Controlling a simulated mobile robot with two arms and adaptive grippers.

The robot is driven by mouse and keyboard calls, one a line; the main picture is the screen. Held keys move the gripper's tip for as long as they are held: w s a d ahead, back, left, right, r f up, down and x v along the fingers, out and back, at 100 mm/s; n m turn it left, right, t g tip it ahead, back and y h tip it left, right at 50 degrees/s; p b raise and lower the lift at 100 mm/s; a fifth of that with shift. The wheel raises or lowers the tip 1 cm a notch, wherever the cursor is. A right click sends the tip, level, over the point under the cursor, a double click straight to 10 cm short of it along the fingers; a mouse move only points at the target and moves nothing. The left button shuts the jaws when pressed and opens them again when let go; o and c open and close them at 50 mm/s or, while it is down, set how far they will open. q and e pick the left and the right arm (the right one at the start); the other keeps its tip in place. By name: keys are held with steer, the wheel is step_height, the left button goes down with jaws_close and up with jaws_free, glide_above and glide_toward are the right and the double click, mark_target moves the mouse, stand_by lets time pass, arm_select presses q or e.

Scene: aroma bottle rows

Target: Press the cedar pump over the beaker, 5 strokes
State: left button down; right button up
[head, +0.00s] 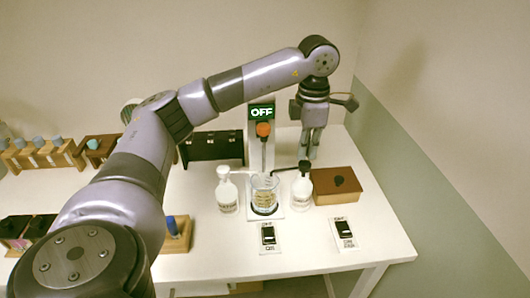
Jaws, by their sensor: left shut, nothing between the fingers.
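A glass beaker (265,192) with yellowish liquid stands on a pad at the middle of the table. A pump bottle with a white top (227,194) stands just left of it. A pump bottle with a black top (299,193) stands just right of it, its spout pointing toward the beaker. The labels are too small to read, so I cannot tell which is cedar. My left gripper (308,153) is shut and empty, pointing down just above and behind the black-topped bottle; I cannot tell whether it touches the top. My right gripper is not in view.
A stand with a green OFF display (261,112) and an orange knob (263,130) rises behind the beaker. A brown box (336,186) is at right. Two switch plates (268,238) (343,234) lie in front. Wooden racks (40,156) fill the left.

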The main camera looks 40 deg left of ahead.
mark_target(305, 163)
arm_select(q)
steer(key=shift+f, duration=0.15)
steer(key=shift+f+b, duration=1.1)
steer(key=shift+f, duration=0.4)
steer(key=shift+r+p, duration=1.3)
steer(key=shift+r, duration=0.4)
steer(key=shift+f, duration=0.15)
